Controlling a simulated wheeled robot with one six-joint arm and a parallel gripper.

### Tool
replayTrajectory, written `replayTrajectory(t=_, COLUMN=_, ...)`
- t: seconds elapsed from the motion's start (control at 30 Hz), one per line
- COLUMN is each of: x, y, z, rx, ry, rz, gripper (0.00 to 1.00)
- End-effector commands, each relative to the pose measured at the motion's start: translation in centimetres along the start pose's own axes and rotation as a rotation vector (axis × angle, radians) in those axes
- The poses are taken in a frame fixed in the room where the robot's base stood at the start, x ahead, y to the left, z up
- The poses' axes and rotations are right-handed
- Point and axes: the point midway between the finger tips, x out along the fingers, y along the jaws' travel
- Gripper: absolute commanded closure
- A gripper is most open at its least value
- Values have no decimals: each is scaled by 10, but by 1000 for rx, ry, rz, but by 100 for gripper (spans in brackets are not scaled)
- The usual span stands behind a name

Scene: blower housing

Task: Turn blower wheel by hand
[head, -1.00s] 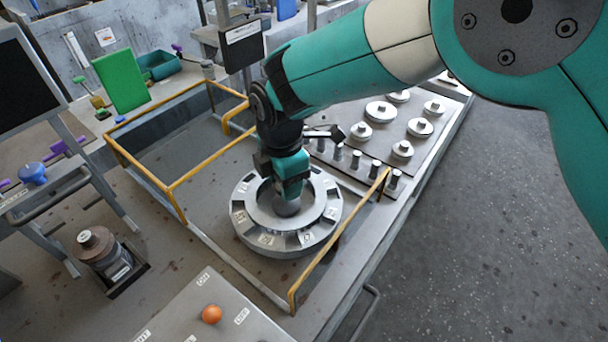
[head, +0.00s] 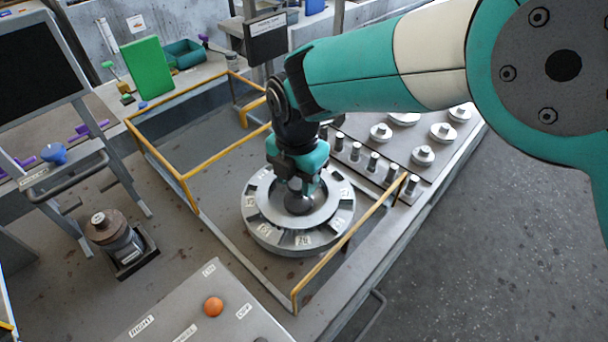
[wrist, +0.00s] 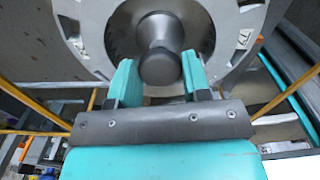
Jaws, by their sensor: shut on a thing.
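The blower wheel (head: 262,233) is a round grey metal ring with numbered labels around its top, lying flat inside a yellow-railed bay. A grey rounded hub knob (head: 299,203) stands at its centre. My gripper (head: 298,186) points down over the wheel's middle and is shut on the knob. In the wrist view the two teal fingers (wrist: 160,80) stand on either side of the knob's dark rounded end (wrist: 160,67). The wheel's ring (wrist: 95,35) shows behind them. The finger contact faces are partly hidden in the head view.
Yellow rails (head: 335,262) surround the wheel closely. A panel with an orange button (head: 213,307) stands in front, beside a motor-like unit (head: 113,236). Metal pegs (head: 373,161) and capped discs (head: 423,156) line the right bench. Open floor lies at right.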

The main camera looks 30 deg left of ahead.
Motion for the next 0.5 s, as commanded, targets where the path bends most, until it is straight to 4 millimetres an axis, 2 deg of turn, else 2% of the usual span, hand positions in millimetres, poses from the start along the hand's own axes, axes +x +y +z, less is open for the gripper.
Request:
replayTrajectory(t=0.33, x=-3, y=2, z=1, rx=-1, ry=-4, rz=8, gripper=99)
replayTrajectory(t=0.37, x=-3, y=2, z=1, rx=-1, ry=-4, rz=8, gripper=52)
replayTrajectory(t=0.43, x=-3, y=2, z=1, rx=-1, ry=-4, rz=7, gripper=35)
replayTrajectory(t=0.47, x=-3, y=2, z=1, rx=-1, ry=-3, rz=6, gripper=31)
replayTrajectory(t=0.5, x=-2, y=1, z=1, rx=-1, ry=-3, rz=5, gripper=31)
